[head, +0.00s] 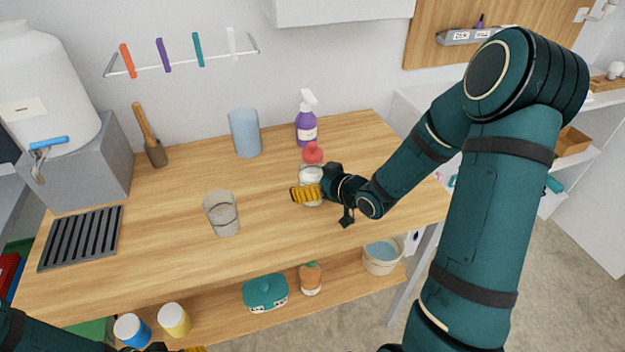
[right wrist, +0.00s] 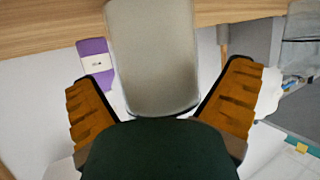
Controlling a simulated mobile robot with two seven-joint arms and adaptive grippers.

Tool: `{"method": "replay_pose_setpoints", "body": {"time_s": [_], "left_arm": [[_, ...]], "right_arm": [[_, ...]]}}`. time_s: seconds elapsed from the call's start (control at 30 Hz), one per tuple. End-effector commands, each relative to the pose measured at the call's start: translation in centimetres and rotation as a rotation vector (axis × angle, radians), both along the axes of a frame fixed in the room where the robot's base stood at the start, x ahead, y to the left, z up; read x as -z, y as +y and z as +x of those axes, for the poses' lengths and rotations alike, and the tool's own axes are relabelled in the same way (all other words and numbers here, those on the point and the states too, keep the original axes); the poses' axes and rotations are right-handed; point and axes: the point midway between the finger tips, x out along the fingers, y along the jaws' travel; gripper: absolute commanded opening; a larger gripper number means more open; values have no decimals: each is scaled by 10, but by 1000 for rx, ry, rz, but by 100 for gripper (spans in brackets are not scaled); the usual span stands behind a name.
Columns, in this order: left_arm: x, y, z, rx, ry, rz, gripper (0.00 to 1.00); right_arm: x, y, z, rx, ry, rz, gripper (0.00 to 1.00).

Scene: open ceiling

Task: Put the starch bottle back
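A whitish bottle with a red top (head: 313,153) stands on the wooden table and is likely the starch bottle; I read no label on it. My right gripper (head: 307,193) is at its body, with an orange finger across its near side. In the right wrist view, a pale grey body (right wrist: 152,55), likely this bottle, shows between the spread orange fingers (right wrist: 162,100). Gaps show on both sides, so the gripper looks open around it. My left gripper (head: 190,349) barely shows at the bottom edge of the head view, too cut off to tell its state.
A purple spray bottle (head: 306,128) stands just behind, and a light blue cylinder (head: 245,132) to its left. A clear glass (head: 222,214) stands left of my right gripper. A lower shelf (head: 345,292) holds several containers. The table's front middle is clear.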

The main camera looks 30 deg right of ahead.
Motion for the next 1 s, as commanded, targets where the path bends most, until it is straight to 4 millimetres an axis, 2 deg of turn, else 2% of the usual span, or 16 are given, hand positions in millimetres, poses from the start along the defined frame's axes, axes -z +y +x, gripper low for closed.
{"method": "replay_pose_setpoints", "body": {"time_s": [0.33, 0.47, 0.8, 1.0], "left_arm": [[-6, 0, -1, 1, 2, 0, 47], [-9, 0, -1, 0, 4, -1, 47], [-24, -1, -4, 2, 11, -3, 47], [-28, -1, -5, 3, 13, -3, 47]], "right_arm": [[-6, -1, -2, 1, 0, 0, 100], [-14, -6, -21, 4, 1, -1, 100], [-40, -21, -83, 4, 0, -1, 100], [-48, -25, -103, 1, 1, -1, 100]]}}
